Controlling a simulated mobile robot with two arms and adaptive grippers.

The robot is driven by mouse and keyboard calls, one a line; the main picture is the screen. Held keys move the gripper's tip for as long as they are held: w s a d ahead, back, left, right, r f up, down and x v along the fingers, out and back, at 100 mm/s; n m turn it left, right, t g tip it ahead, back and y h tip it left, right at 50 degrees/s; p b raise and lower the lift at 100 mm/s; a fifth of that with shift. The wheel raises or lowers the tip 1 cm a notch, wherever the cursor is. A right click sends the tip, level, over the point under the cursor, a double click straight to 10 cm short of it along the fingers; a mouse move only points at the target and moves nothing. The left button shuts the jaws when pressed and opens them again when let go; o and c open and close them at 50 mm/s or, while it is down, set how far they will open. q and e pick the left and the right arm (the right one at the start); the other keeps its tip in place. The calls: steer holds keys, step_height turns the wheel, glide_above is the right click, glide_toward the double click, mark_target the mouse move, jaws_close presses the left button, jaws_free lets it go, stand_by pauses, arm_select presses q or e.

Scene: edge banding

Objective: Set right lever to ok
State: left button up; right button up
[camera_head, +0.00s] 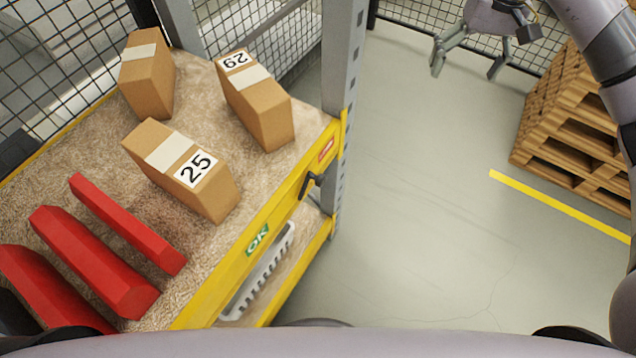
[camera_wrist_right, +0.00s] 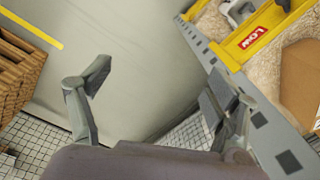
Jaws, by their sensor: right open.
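The dark right lever (camera_head: 309,185) is on the shelf's yellow front rail (camera_head: 284,205). It sits closer to the red LOW label (camera_head: 326,149) than to the green OK label (camera_head: 258,240). My right gripper (camera_head: 467,62) is open and empty over the floor, to the right of the shelf and well apart from the lever. In the right wrist view my gripper (camera_wrist_right: 155,88) has its fingers spread. The LOW label (camera_wrist_right: 253,38) and a grey lever part (camera_wrist_right: 236,12) show at the upper right there. My left gripper is not in view.
The shelf (camera_head: 92,150) carries cardboard boxes (camera_head: 190,170) and several red blocks (camera_head: 95,262). A grey post (camera_head: 342,60) stands at the shelf's right corner. Wooden pallets (camera_head: 575,125) stand at the right behind a yellow floor line (camera_head: 560,206). The floor between is clear.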

steer(key=shift+s+d+r+h, duration=0.1)
steer(key=shift+d+r+h, duration=0.15)
steer(key=shift+d, duration=0.25)
steer(key=shift+s+d+r+h, duration=0.1)
steer(key=shift+d+r+h, duration=0.1)
steer(key=shift+d, duration=0.25)
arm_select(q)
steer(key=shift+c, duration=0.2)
